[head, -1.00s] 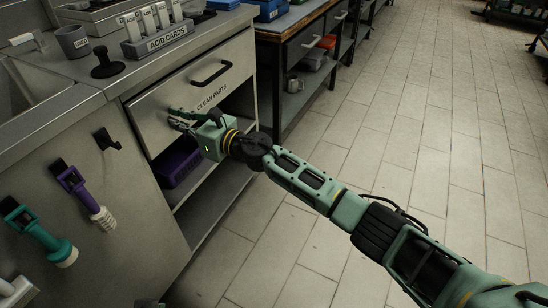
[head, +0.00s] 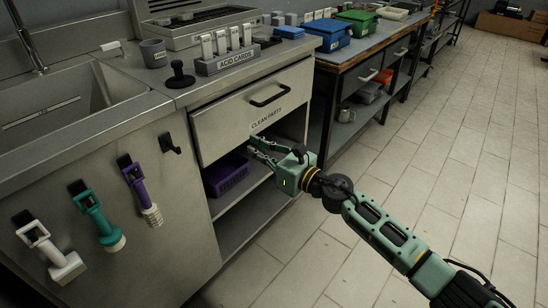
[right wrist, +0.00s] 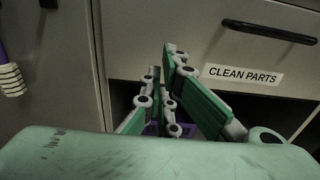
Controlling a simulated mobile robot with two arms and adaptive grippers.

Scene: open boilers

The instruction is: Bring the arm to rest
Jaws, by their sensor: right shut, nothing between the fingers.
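My right arm reaches in from the lower right of the head view. Its green gripper (head: 259,148) is in front of the steel cabinet, just below the "CLEAN PARTS" drawer (head: 240,122). Its fingers are together with nothing between them. In the right wrist view the fingers (right wrist: 165,70) point at the lower edge of the drawer, and the drawer label shows to their right. I cannot tell whether the gripper touches the cabinet. My left gripper is not in view.
A purple basket (head: 228,176) sits on the open shelf below the drawer. White, teal (head: 98,216) and purple (head: 141,194) brushes hang on the cabinet front at left. The acid cards holder (head: 237,58) stands on the counter. The tiled floor at right is clear.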

